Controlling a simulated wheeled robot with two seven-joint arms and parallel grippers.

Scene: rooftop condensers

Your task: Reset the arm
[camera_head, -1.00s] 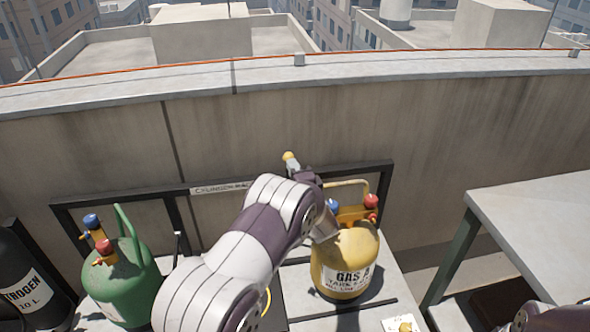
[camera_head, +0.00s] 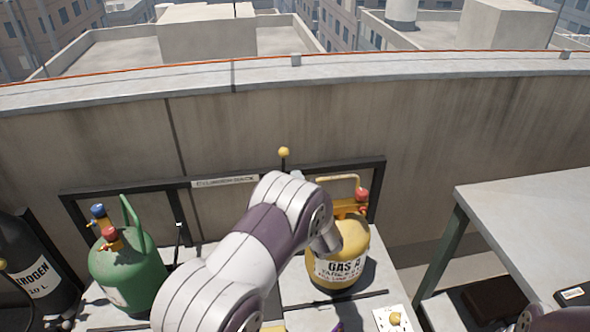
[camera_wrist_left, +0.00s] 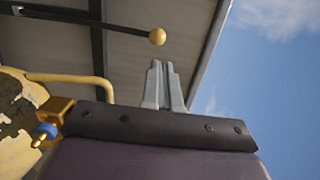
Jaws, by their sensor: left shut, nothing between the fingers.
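My left arm (camera_head: 245,250) reaches in from the bottom middle, between a green cylinder and a yellow gas cylinder (camera_head: 345,258). My left gripper is mostly hidden behind its own wrist in the head view. In the left wrist view its two grey fingers (camera_wrist_left: 160,68) are together with nothing between them, pointing up. A yellow ball (camera_wrist_left: 157,36) on a dark rod is just beyond the fingertips, apart from them in the picture. The same ball (camera_head: 284,152) shows above the wrist in the head view. My right gripper is not in view.
A green cylinder (camera_head: 127,272) with blue and red knobs stands left, beside a black nitrogen cylinder (camera_head: 38,275). A dark rack frame (camera_head: 335,169) runs behind them, before a concrete parapet (camera_head: 300,110). A grey table (camera_head: 535,215) stands right. Open air lies above the rack.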

